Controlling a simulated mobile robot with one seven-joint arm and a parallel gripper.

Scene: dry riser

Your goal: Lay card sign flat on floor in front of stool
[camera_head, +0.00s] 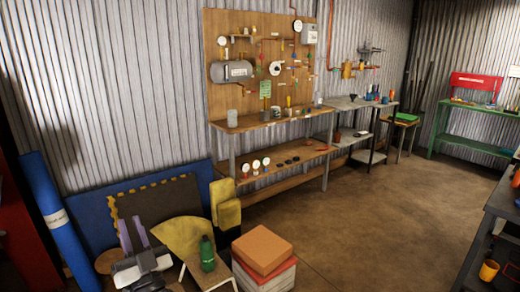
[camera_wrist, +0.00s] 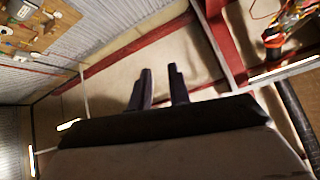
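My gripper (camera_head: 133,232) is at the lower left of the head view, pointing up, with two purple fingers apart and nothing between them. The wrist view also shows the fingers (camera_wrist: 159,82) apart and empty, against the roof. A small stool (camera_head: 401,130) stands by the far wall, right of the shelving, with a flat green item (camera_head: 406,117) on top. I cannot tell whether that item is the card sign. A green card with markings (camera_head: 265,88) is on the pegboard and could be a sign. My gripper is far from both.
A workbench (camera_head: 250,125) stands below the pegboard (camera_head: 235,50). A green bottle (camera_head: 207,255), a stacked box (camera_head: 262,250), leaning boards (camera_head: 165,205) and a blue roll (camera_head: 55,215) crowd the near left. The brown floor (camera_head: 385,215) is clear in the middle. A dark bench edges the right.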

